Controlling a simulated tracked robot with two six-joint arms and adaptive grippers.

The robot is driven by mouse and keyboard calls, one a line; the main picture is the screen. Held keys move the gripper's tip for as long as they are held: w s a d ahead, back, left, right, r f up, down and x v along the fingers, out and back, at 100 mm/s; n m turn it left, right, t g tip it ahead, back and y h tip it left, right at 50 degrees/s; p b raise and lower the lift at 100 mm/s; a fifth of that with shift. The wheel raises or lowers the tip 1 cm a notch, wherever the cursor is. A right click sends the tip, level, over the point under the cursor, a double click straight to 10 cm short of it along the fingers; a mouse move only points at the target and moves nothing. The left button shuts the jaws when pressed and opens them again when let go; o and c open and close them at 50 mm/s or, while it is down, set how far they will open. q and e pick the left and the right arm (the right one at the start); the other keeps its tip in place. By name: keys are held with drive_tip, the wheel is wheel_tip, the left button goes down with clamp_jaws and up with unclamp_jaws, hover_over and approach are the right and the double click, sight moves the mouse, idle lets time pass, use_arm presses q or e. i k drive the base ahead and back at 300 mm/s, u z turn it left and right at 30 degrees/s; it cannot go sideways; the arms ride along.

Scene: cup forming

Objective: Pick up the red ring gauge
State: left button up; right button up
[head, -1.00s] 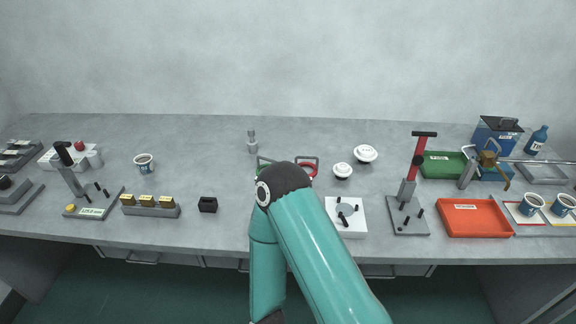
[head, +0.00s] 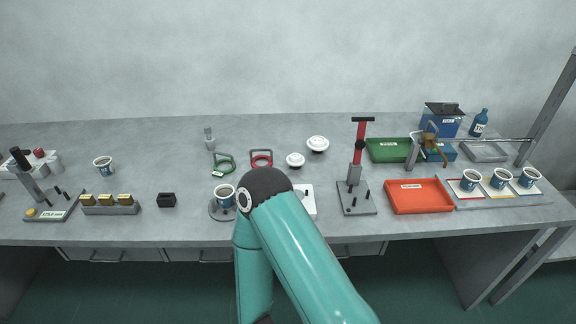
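The red ring gauge (head: 261,157) lies on the grey worktop near the middle, behind my teal arm. It is a red ring with a handle bar. A green ring gauge (head: 223,163) with a small pale tag lies just to its left. Neither gripper can be seen; any gripper on this arm is hidden or out of frame.
A cup (head: 225,196) stands on a round grey base left of my arm joint. White round pieces (head: 317,144) stand right of the red gauge. A red-handled press (head: 357,170), a green tray (head: 389,150) and an orange tray (head: 419,197) are further right.

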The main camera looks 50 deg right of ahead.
sight(270, 158)
drive_tip(key=k, duration=0.95)
drive_tip(key=z, duration=0.6)
drive_tip(key=i, duration=1.05)
